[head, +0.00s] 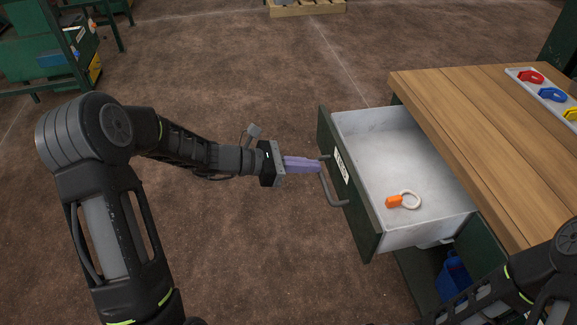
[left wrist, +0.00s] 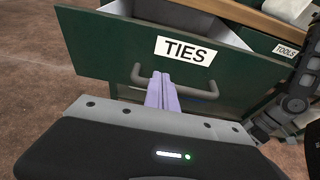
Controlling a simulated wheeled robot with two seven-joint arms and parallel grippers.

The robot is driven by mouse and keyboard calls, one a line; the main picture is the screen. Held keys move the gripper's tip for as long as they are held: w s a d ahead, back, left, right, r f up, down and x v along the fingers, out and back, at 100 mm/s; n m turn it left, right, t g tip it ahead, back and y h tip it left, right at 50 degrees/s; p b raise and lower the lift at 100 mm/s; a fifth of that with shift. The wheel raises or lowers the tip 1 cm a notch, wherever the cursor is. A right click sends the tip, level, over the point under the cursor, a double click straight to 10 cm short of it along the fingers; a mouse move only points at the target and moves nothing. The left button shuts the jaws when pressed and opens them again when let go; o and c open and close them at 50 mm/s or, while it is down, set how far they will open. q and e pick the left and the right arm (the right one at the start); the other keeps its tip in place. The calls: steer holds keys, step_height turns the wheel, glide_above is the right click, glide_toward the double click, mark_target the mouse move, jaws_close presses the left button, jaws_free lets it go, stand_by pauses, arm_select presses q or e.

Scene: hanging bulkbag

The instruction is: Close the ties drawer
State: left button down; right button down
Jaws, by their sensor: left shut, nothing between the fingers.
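The ties drawer (head: 345,185) is dark green with a light grey inside and stands well open from the workbench. Its front carries a white TIES label (left wrist: 185,50) and a grey bar handle (head: 331,190), which also shows in the left wrist view (left wrist: 205,92). A tie with an orange head and a white loop (head: 396,201) lies inside the drawer. My left gripper (head: 318,164) is shut and empty, its purple fingers pointing at the drawer front. The fingertips are at the handle; I cannot tell whether they touch it. My right gripper is not visible.
The wooden workbench top (head: 470,130) is above the drawer on the right, with a tray of coloured items (head: 550,94). A TOOLS label (left wrist: 287,51) marks another drawer. The floor left of the drawer is clear.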

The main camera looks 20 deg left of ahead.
arm_select(q)
steer(key=shift+w+d, duration=0.35)
steer(key=shift+d, duration=0.25)
steer(key=shift+w+d, duration=0.35)
steer(key=shift+d, duration=0.25)
steer(key=shift+w+d, duration=0.1)
steer(key=b, duration=0.2)
glide_above(402, 169)
steer(key=shift+r+p, duration=0.2)
steer(key=shift+p, duration=0.1)
